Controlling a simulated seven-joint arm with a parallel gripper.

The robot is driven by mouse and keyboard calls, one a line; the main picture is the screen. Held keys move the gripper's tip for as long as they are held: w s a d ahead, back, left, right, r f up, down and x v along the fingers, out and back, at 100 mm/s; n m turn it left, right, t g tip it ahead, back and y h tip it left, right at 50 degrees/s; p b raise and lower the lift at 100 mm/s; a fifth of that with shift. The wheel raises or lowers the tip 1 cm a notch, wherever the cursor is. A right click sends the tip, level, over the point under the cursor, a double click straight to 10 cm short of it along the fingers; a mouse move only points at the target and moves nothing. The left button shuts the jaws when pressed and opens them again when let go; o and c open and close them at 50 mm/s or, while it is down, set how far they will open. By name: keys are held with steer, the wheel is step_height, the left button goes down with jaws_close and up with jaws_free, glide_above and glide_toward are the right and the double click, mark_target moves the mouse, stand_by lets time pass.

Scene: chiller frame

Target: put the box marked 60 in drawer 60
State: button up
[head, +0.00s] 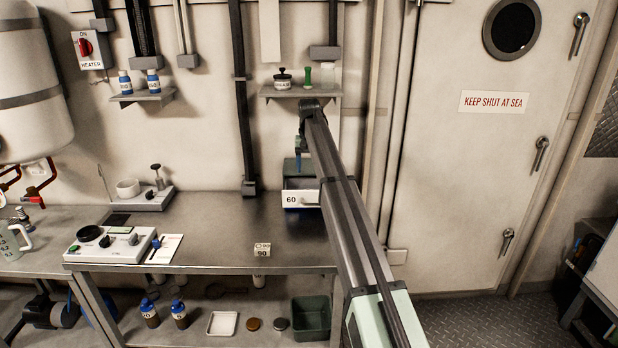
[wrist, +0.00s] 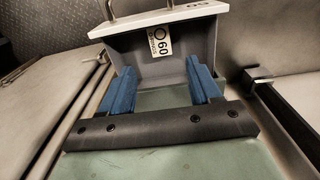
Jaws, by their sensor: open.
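Drawer 60 (head: 301,199) is pulled out at the back of the bench, its white front marked 60. In the wrist view the drawer (wrist: 165,17) shows from above, with its handle at the top edge. The small white box marked 60 (wrist: 162,43) is inside the drawer, near the inner side of its front. It is hidden in the head view. My gripper (wrist: 160,82) is open above the drawer, its blue fingers apart on either side of the box's line and not closed on it. The fingers also show as a blue patch in the head view.
A box marked 90 (head: 262,250) sits at the bench's front edge. A scale-like device (head: 110,244) and a white card (head: 163,248) lie to the left. A shelf (head: 301,92) with jars is above the drawer. The middle of the bench (head: 215,225) is clear.

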steer(key=shift+r, duration=0.9)
steer(key=shift+c, duration=0.3)
stand_by(0.3)
